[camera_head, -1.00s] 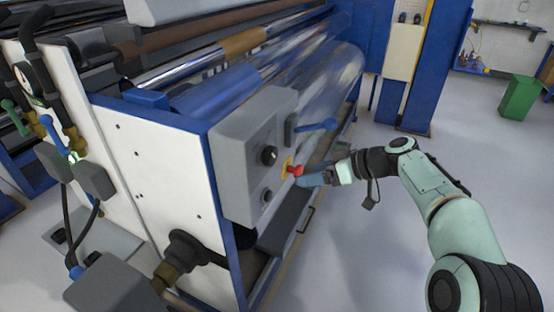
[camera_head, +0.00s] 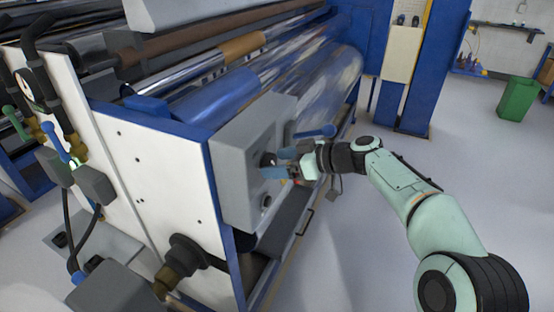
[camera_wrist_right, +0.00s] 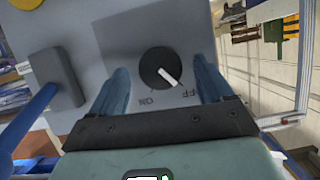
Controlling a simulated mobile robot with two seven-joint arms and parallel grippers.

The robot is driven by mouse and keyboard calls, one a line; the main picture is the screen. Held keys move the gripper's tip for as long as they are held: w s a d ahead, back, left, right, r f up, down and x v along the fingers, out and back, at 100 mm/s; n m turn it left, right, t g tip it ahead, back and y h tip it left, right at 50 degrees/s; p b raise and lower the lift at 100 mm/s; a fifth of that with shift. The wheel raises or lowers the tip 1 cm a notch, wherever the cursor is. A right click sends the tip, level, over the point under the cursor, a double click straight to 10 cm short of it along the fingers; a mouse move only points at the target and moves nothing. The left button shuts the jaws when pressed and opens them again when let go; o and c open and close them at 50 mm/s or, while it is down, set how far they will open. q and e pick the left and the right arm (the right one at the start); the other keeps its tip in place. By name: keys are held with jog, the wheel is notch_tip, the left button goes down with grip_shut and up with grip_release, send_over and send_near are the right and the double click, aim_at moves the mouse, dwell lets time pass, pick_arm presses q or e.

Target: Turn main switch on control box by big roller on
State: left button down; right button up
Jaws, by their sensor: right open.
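The grey control box (camera_head: 236,165) is on the machine's end by the big clear roller (camera_head: 330,82). Its black rotary knob (camera_head: 268,158) is partly covered by my right gripper (camera_head: 272,163) in the head view. In the right wrist view the knob (camera_wrist_right: 160,66) is between the two blue fingers of my right gripper (camera_wrist_right: 161,70), with gaps on both sides. Its white pointer is turned towards the partly hidden "OFF" label, with "ON" beside it. The gripper is open, and I cannot tell how far the fingertips are from the box face. My left gripper is out of view.
A grey block (camera_wrist_right: 54,78) with a blue lever (camera_head: 315,132) is beside the knob. A yellow part (camera_wrist_right: 18,8) is at the wrist view's top left. A lower knob (camera_head: 265,202) is on the box. Open floor is to the right.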

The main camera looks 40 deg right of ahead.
jog(key=shift+w+a+f, duration=0.2)
jog(key=shift+w+a, duration=0.05)
jog(key=shift+w, duration=0.15)
jog(key=c, duration=1.1)
jog(key=shift+o, duration=0.2)
